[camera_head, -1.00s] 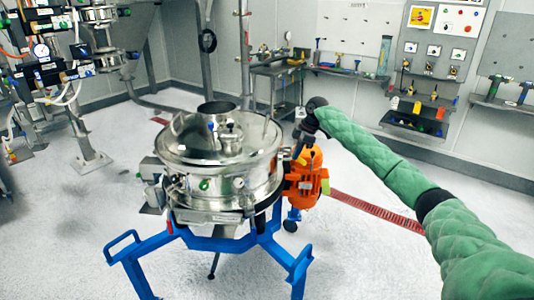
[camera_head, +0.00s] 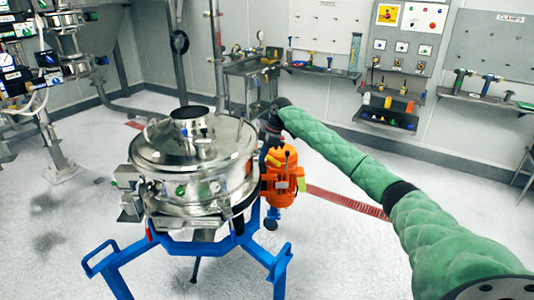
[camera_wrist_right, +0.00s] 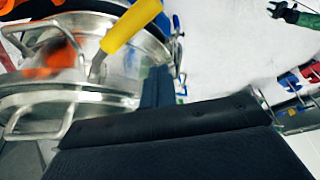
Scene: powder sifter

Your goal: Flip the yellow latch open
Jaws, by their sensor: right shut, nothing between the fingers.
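The powder sifter (camera_head: 190,160) is a round, shiny metal vessel on a blue frame. The yellow latch (camera_wrist_right: 130,25) shows in the right wrist view as a yellow handle on a metal shank, sticking out beside the sifter's metal rim. My right gripper (camera_wrist_right: 158,88) is shut and empty, just below and right of the latch in that view, with a gap showing between them. In the head view my right gripper (camera_head: 268,132) is small and dark at the sifter's right side, above the orange motor; its fingertips are hard to make out. My left gripper is out of view.
The orange motor (camera_head: 280,180) sits against the sifter's right side. Blue legs (camera_head: 190,245) spread out in front. A wall shelf (camera_head: 385,115) with bottles and a bench (camera_head: 255,68) stand behind. The white floor at the front right is clear.

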